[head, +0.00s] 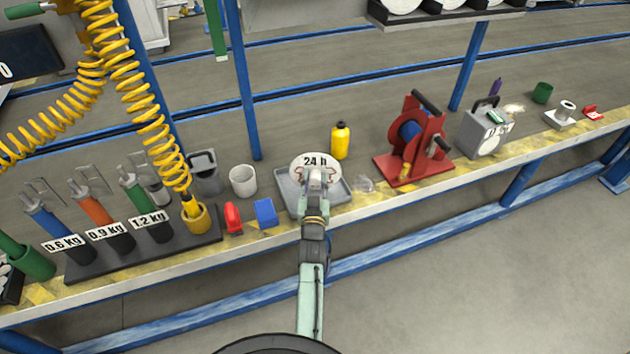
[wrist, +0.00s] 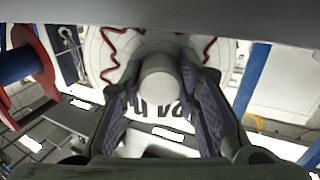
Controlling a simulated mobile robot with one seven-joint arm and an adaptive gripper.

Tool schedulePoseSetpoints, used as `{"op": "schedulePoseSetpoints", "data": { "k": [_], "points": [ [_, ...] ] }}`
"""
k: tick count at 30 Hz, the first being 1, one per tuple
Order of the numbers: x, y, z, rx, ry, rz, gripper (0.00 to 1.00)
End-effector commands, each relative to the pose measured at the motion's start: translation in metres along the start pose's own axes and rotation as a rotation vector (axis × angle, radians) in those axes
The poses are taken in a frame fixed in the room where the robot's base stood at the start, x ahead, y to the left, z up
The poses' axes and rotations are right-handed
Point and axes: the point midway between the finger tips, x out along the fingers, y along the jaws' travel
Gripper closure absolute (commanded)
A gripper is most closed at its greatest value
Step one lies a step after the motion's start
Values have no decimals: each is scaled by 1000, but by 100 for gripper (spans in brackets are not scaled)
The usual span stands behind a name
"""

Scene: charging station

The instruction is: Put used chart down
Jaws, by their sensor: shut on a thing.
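The used chart (head: 302,168) is a round white disc marked "24 h" with a red wavy trace. My gripper (head: 318,178) is shut on it, over a grey tray (head: 343,196) on the bench. In the wrist view my gripper's two fingers (wrist: 158,78) close on a pale round stub in front of the middle of the chart (wrist: 104,50). The disc covers the back part of the tray and my arm covers part of its front. I cannot tell whether the chart touches the tray.
A yellow bottle (head: 340,140) stands behind the tray. A blue block (head: 265,212), a red item (head: 233,217) and a white cup (head: 243,180) are to its left. A red reel stand (head: 412,140) is to its right. Blue posts rise from the bench.

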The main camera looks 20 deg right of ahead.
Motion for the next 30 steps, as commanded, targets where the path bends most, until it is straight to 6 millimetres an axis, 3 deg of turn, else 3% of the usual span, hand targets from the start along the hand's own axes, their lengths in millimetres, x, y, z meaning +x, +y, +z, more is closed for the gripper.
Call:
{"op": "schedulePoseSetpoints", "data": {
  "k": [3,4,12,30],
  "points": [
    [0,0,4,0,1,0,100],
    [0,0,3,0,0,0,69],
    [0,0,2,0,0,0,51],
    [1,0,0,0,0,0,50]
  ]
}}
